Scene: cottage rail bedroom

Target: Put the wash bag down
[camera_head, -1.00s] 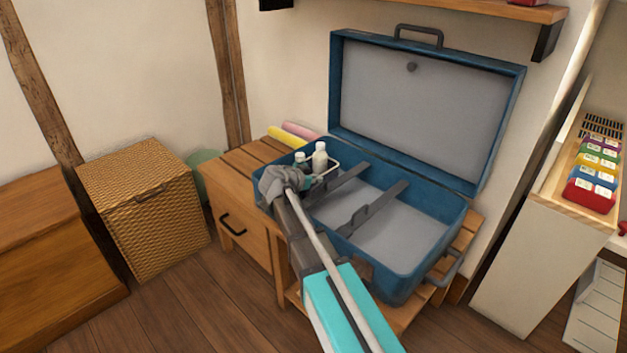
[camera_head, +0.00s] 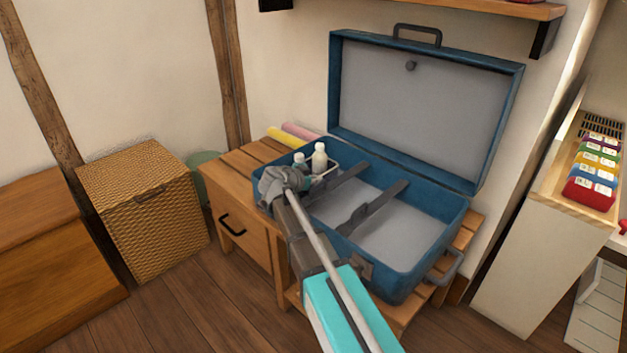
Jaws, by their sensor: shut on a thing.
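The wash bag (camera_head: 331,172) shows as a small open holder with a pale rim, at the left end of the open blue suitcase (camera_head: 418,272). Two white-capped bottles (camera_head: 319,160) stand upright in it. My gripper (camera_head: 297,183) is shut on the near left side of the wash bag. My gripper and arm hide most of the bag's near side and its underside. I cannot tell whether the bag touches the suitcase floor.
Dark straps (camera_head: 372,208) cross the suitcase, and its right part is empty. The raised lid (camera_head: 425,110) stands behind. The suitcase rests on a slatted wooden bench (camera_head: 235,165) with yellow and pink rolls (camera_head: 300,131). A wicker hamper (camera_head: 150,215) stands left.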

